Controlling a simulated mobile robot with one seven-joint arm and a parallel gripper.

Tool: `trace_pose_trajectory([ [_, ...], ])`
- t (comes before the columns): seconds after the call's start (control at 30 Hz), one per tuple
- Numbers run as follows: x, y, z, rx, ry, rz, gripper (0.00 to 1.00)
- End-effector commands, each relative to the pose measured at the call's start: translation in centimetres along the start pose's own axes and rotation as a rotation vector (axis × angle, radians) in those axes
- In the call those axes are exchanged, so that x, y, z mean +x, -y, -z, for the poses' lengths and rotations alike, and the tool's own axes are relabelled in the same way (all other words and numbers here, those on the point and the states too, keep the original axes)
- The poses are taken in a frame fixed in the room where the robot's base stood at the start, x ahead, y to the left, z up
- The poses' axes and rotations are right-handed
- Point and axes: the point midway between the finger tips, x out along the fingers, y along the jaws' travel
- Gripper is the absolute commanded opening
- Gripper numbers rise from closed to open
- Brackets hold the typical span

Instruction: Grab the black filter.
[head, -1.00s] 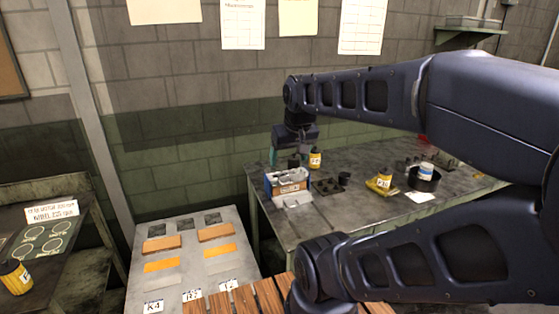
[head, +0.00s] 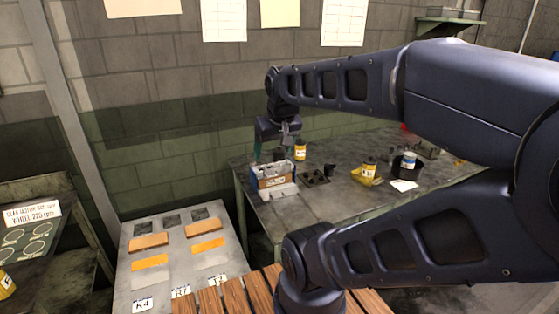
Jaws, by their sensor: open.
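The black filter is most likely the small dark cylinder (head: 279,154) standing at the back left of the grey workbench (head: 330,207), behind a box of parts. It is small and partly hard to make out. My gripper (head: 271,144) is at the end of the arm, above the back left of the bench. It is open, with fingers pointing down, one teal-looking and one grey. It appears just above and slightly left of the dark cylinder, and nothing shows between the fingers. I cannot tell the exact gap in depth.
A parts box (head: 273,176) stands in front of the cylinder, and a yellow canister (head: 300,149) right beside it. A grey board (head: 195,262) stands at left.

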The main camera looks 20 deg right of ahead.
Motion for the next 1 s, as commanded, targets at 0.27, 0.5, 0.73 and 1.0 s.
trace_pose_trajectory([
  [0.27, 0.0, 0.0, 0.0, 0.000, 0.000, 0.000, 0.79],
  [0.5, 0.0, 0.0, 0.0, 0.000, 0.000, 0.000, 0.80],
  [0.73, 0.4, -0.5, 1.8, 0.031, 0.006, -0.020, 0.80],
  [1.0, 2.6, -2.5, 8.0, 0.140, 0.018, -0.092, 0.80],
])
